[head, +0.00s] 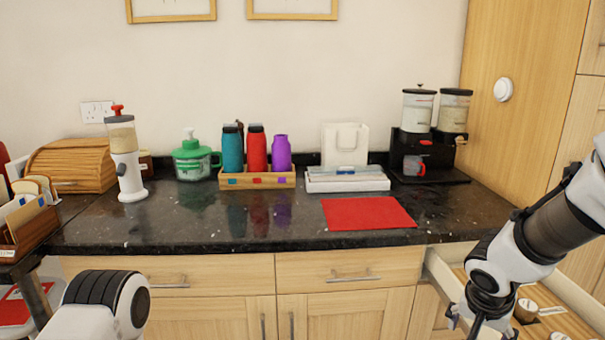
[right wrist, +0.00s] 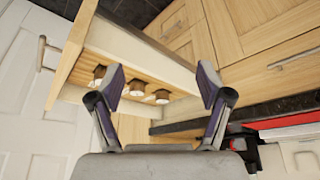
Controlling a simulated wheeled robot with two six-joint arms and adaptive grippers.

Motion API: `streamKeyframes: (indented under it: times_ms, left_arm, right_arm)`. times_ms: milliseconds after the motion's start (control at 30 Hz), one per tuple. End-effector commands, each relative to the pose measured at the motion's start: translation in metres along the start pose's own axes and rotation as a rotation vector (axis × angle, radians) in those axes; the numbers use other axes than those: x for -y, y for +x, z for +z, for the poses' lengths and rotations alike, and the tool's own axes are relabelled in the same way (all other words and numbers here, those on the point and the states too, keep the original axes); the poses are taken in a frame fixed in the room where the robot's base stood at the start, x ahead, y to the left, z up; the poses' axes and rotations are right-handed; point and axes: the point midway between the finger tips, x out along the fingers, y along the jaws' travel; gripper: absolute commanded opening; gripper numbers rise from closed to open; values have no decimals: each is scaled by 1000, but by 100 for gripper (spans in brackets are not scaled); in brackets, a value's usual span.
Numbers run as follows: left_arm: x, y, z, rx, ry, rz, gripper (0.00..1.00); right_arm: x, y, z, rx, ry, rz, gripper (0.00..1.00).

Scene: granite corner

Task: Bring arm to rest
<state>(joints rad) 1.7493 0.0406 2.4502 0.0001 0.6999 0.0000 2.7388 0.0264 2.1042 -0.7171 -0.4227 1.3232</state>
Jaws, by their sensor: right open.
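My right arm (head: 490,270) reaches in from the right side of the head view, bent in front of the counter beside an open drawer (head: 440,278). In the right wrist view my right gripper (right wrist: 162,86) has its two fingers spread apart with nothing between them. Behind the fingers, the open drawer (right wrist: 140,43) holds small brown-and-white round items (right wrist: 162,96). The gripper's tips are mostly hidden at the bottom of the head view. A link of my left arm (head: 105,300) shows at lower left; its gripper is out of view.
The open drawer sticks out near my right arm.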

Motion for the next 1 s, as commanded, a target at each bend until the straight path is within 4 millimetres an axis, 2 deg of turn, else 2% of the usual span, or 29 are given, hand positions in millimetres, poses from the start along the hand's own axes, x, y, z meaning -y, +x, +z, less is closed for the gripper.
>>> streamKeyframes:
  times_ms: [167, 367, 467, 567, 633, 800, 900, 1000]
  left_arm:
    - [0, -14, -1, -2, 1, 0, 40]
    - [0, -26, -1, -2, 1, 0, 40]
    - [0, -34, 0, -1, 1, 0, 40]
    - [0, -43, 0, -1, 1, 0, 40]
    - [0, -49, 0, -1, 1, 0, 40]
    - [-1, -66, 0, -1, 1, 0, 40]
    - [-1, -75, 0, -1, 1, 0, 40]
    - [-1, -78, 0, -1, 1, 0, 40]
  right_arm:
    - [-11, 38, 30, 107, -34, 83, 78]
    - [-37, 78, 82, 251, -62, 190, 78]
    - [-53, 96, 117, 341, -59, 238, 78]
    - [-70, 112, 161, 445, -64, 271, 78]
    - [-84, 121, 197, 528, -75, 280, 78]
    - [-117, 130, 286, 705, -124, 240, 78]
    - [-136, 130, 331, 754, -175, 169, 78]
    - [-144, 134, 349, 717, -253, 81, 78]
